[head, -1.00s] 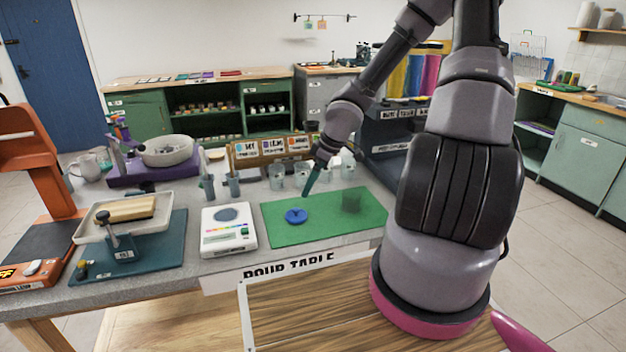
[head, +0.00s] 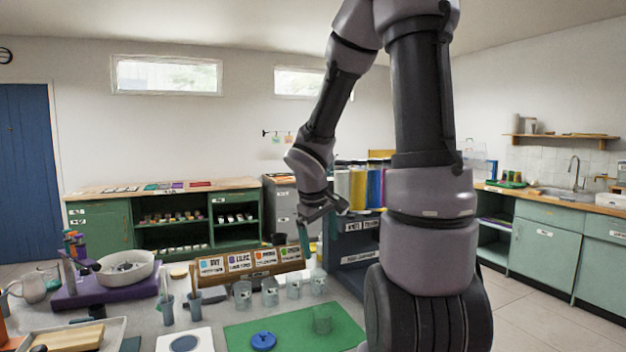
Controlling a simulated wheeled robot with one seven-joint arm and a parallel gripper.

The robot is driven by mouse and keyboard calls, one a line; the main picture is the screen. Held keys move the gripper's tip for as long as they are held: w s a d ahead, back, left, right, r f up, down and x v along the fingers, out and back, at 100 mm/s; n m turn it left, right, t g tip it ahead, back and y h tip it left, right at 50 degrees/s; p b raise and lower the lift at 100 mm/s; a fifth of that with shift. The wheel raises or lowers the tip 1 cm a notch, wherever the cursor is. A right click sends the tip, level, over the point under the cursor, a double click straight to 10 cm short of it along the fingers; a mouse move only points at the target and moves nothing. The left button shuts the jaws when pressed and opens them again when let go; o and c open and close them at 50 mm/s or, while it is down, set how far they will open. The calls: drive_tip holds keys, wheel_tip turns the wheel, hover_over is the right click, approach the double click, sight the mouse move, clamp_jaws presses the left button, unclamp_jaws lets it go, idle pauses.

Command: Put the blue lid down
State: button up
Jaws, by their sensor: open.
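The blue lid (head: 263,341) lies flat on the green mat (head: 299,338), left of the mat's middle. My gripper (head: 306,238) is open and empty, raised above and behind the mat, clear of the lid.
Several clear cups (head: 269,291) stand in a row behind the mat, before a wooden rack of labelled cards (head: 252,262). A white scale (head: 186,341) is left of the mat. A white bowl (head: 125,267) sits on a purple base at the left.

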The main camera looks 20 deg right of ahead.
drive_tip(key=s+a+r+m+t+y, duration=0.2)
drive_tip(key=s+a+r+m, duration=0.1)
drive_tip(key=s+r, duration=0.4)
drive_tip(key=s+a+r+m+t+y, duration=0.2)
drive_tip(key=s+a+r+m+y, duration=0.1)
drive_tip(key=r, duration=0.8)
drive_tip(key=s+a+m, duration=0.1)
drive_tip(key=s+a, duration=0.1)
drive_tip(key=s, duration=0.1)
drive_tip(key=shift+s, duration=0.35)
